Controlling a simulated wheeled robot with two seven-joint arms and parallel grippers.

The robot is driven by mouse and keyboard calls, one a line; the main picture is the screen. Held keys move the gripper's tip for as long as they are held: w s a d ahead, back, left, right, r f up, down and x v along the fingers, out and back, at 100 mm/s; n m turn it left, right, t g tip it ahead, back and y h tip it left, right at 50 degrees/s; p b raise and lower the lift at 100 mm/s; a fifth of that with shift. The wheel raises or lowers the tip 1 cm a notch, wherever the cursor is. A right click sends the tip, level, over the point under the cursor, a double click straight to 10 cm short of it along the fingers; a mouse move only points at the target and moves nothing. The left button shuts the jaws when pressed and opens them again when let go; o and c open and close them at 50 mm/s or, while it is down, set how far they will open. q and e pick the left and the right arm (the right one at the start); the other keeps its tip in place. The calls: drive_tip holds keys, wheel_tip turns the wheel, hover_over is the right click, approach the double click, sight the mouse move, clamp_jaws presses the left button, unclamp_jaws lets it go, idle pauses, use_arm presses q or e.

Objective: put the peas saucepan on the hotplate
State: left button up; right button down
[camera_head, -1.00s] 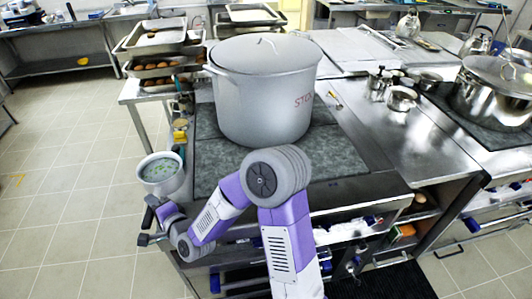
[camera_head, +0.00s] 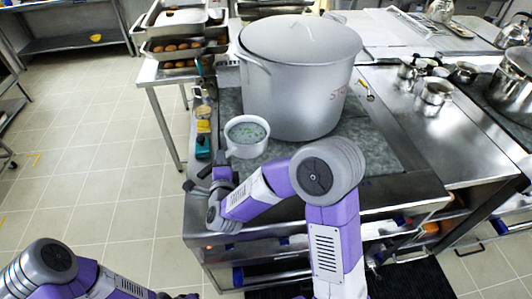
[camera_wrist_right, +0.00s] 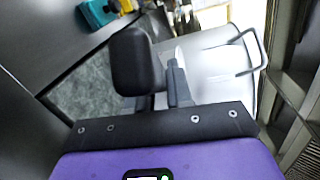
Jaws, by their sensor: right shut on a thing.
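The peas saucepan (camera_head: 234,150), a small pale pan with green peas in liquid, is upright in the head view, over the front left part of the grey hotplate (camera_head: 280,150). I cannot tell whether it touches the surface. My right gripper (camera_head: 222,181) is shut on its handle, at the near side of the pan; the handle is mostly hidden. In the right wrist view the dark fingers of my right gripper (camera_wrist_right: 155,75) show close up. My left arm shows at the lower left of the head view; its gripper is out of view.
A large lidded stockpot (camera_head: 290,95) stands on the hotplate just behind the saucepan, close to it. Small bottles and a teal item (camera_head: 203,146) stand along the counter's left edge. Trays (camera_head: 180,35) are stacked further back. Metal pots (camera_head: 436,92) stand on the right.

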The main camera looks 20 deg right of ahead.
drive_tip(key=shift+s+a+r+m+g+h, duration=0.2)
drive_tip(key=shift+s+a+h, duration=0.2)
drive_tip(key=shift+a, duration=0.25)
drive_tip(key=shift+s+a+r+m+g+h, duration=0.1)
drive_tip(key=shift+s+a+m+h, duration=0.1)
drive_tip(key=shift+s+a+h, duration=0.3)
wheel_tip(320, 180, down, 10)
drive_tip(key=shift+w+a+f+b, duration=0.1)
drive_tip(key=shift+w+b, duration=0.05)
drive_tip(key=shift+b, duration=0.75)
drive_tip(key=c, duration=1)
unclamp_jaws()
drive_tip(key=shift+f, duration=0.1)
